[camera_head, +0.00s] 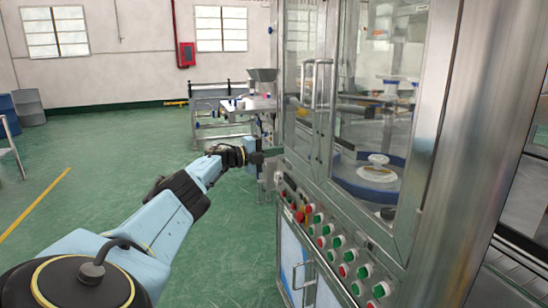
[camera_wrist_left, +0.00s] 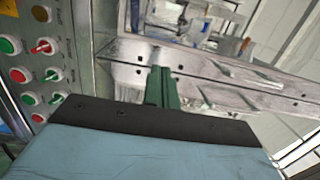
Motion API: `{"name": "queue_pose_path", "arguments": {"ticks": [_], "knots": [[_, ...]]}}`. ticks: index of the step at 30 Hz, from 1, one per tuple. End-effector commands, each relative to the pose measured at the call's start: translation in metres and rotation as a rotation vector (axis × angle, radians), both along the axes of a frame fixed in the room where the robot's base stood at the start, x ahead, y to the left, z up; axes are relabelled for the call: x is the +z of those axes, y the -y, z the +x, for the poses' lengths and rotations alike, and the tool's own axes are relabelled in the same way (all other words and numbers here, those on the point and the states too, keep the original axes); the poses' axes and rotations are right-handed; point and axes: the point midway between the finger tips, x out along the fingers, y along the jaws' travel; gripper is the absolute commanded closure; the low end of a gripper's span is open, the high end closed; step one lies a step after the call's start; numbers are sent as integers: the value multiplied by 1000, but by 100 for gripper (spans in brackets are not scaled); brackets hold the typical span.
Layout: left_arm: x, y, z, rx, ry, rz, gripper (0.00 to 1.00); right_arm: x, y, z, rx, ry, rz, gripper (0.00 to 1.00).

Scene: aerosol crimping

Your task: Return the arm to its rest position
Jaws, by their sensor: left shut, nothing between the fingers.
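My left arm reaches forward from the lower left in the head view. Its gripper (camera_head: 272,153) is in front of the machine's left edge, close to the control panel. The fingers also show in the left wrist view (camera_wrist_left: 161,85), where they are together with nothing between them. I cannot tell from the head view whether the gripper touches the machine. My right gripper is not in view.
The steel machine with glass doors (camera_head: 320,130) fills the right side. Its panel of red and green buttons (camera_head: 335,245) is right of my gripper. A steel conveyor table (camera_head: 235,108) stands behind. Green floor (camera_head: 110,150) on the left is open.

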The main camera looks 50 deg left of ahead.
Motion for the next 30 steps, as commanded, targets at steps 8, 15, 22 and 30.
{"name": "queue_pose_path", "arguments": {"ticks": [8,15,22,30], "knots": [[0,-4,-3,0,-1,-1,100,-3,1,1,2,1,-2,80],[-23,6,6,8,-24,-30,100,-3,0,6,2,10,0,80],[-163,57,30,99,-160,-206,100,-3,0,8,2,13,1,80],[-353,128,-13,292,-389,-440,100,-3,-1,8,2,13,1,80]]}}
